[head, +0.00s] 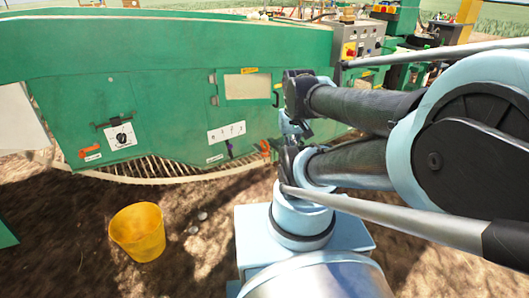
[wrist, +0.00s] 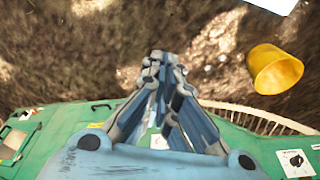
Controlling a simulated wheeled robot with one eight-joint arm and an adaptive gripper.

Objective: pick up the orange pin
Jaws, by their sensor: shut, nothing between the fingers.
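Two small orange parts are on the green machine (head: 165,90) in the head view. One orange piece (head: 265,147) is at the lower edge of the panel, just left of my arm. The other orange piece (head: 89,151) is at the panel's lower left. I cannot tell which is the orange pin. My gripper (head: 291,128) is in front of the machine, close to the nearer orange piece and apart from it. In the wrist view, my gripper's fingers (wrist: 164,62) are together and empty. No orange pin is clearly visible there.
A yellow bucket (head: 138,232) stands on bare soil left of my base; it also shows in the wrist view (wrist: 276,70). Small pale round objects (head: 197,222) lie beside it. A purple part (head: 230,149) and slatted bars (head: 150,170) line the machine's lower edge. A grey control box (head: 355,42) stands behind.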

